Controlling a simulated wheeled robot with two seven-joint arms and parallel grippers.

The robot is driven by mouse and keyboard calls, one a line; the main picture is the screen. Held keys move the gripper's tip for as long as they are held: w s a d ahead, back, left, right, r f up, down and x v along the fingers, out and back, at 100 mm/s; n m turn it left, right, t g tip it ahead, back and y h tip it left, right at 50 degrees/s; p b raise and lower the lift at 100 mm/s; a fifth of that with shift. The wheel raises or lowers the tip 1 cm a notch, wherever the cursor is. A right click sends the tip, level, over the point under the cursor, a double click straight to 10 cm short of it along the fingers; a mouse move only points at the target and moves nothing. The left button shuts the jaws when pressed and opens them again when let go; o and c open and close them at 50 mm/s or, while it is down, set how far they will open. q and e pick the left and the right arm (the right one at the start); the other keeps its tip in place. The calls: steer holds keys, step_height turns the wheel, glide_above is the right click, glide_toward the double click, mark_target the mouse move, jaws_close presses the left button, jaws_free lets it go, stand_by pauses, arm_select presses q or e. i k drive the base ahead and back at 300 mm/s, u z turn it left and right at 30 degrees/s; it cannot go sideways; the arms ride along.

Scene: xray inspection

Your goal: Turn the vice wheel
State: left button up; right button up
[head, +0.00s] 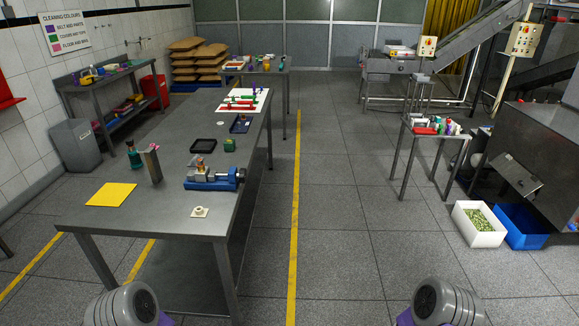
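A blue vice (213,180) stands on the metal table (165,212), near its right edge. A small upright piece (200,166) shows at the vice's left part; I cannot tell whether the vice holds it. Only rounded grey parts of my two arms show at the bottom edge, well short of the vice. Neither gripper is in view.
Around the vice are a yellow sheet (111,194), a small pale plate with a round piece (200,211), a green block (229,145) and a black tray (203,146). Open floor lies right of the table. White (478,224) and blue (522,226) bins stand farther right.

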mark_target(241, 175)
steer(key=u, duration=0.05)
steer(key=i, duration=0.85)
steer(key=u, duration=0.45)
steer(key=k, duration=0.4)
steer(key=z, duration=1.2)
steer(key=i, duration=0.75)
steer(key=u, duration=0.5)
steer(key=i, duration=0.7)
steer(key=u, duration=0.75)
